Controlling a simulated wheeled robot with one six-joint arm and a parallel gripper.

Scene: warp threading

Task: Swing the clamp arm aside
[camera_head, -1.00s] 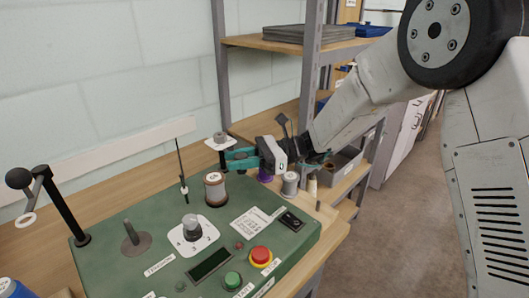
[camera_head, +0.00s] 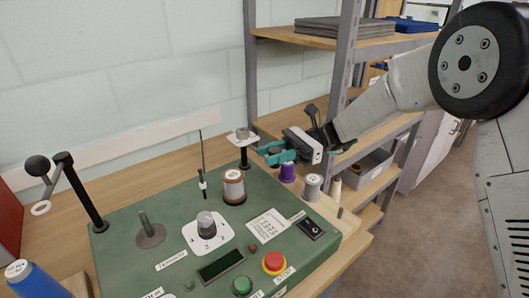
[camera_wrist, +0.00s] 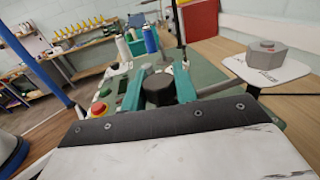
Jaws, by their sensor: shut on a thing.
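My gripper (camera_head: 275,154) is at the back right corner of the green console (camera_head: 130,260). Its teal fingers close on a dark round knob (camera_wrist: 158,90), which looks like the end of the clamp arm. A thin grey bar (camera_wrist: 216,87) runs from near the knob towards a post in the wrist view. That post (camera_head: 244,155) is black and upright, with a white plate (camera_head: 242,136) and a grey hexagonal top (camera_wrist: 265,55). The fingers hide most of the knob and bar in the head view.
A thin upright rod (camera_head: 202,165) and a black post with a ball knob (camera_head: 80,190) stand further left.

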